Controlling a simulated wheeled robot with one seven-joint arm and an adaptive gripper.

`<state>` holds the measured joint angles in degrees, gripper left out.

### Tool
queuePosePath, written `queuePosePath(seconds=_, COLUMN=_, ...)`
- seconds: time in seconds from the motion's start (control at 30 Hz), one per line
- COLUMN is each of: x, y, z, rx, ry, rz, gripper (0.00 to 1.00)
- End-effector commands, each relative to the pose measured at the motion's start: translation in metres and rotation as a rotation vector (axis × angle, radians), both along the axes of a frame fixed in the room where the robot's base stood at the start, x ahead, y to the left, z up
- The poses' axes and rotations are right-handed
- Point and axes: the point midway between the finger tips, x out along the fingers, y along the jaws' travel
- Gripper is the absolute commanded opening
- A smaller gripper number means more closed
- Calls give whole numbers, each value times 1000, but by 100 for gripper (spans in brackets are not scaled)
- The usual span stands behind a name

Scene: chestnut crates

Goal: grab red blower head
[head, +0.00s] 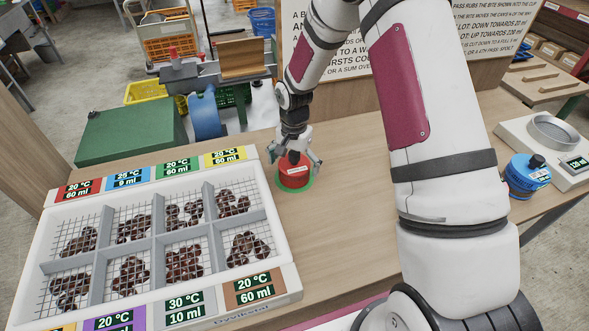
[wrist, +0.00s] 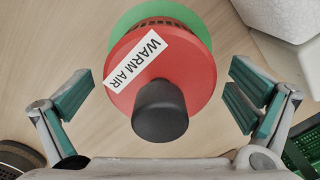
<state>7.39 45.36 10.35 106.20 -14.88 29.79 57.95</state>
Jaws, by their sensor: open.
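The red blower head (head: 293,172) stands on the wooden table, just right of the chestnut tray. It rests on a green round base (head: 296,187). In the wrist view the red blower head (wrist: 193,85) shows a white "WARM AIR" label and a black knob (wrist: 160,111) on top. My gripper (head: 296,161) is above it in the head view and hides part of its top. In the wrist view my gripper (wrist: 158,95) is open, with one finger on each side of the red head and a gap on both sides.
A white tray (head: 270,200) of gridded compartments with chestnuts lies close on the left. A blue round device (head: 528,175) and a white scale (head: 510,130) stand at the right. A text board (head: 290,70) rises behind. The table between the red head and my arm is clear.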

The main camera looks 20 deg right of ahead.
Motion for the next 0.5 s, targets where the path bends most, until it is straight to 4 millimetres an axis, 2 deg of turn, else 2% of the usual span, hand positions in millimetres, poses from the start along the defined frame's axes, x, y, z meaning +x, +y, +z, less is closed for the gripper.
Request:
queuePosePath(seconds=0.23, x=0, y=0, z=-1, rx=-1, ry=-1, rz=0, gripper=98)
queuePosePath(seconds=0.5, x=0, y=0, z=-1, rx=-1, ry=-1, rz=0, gripper=37)
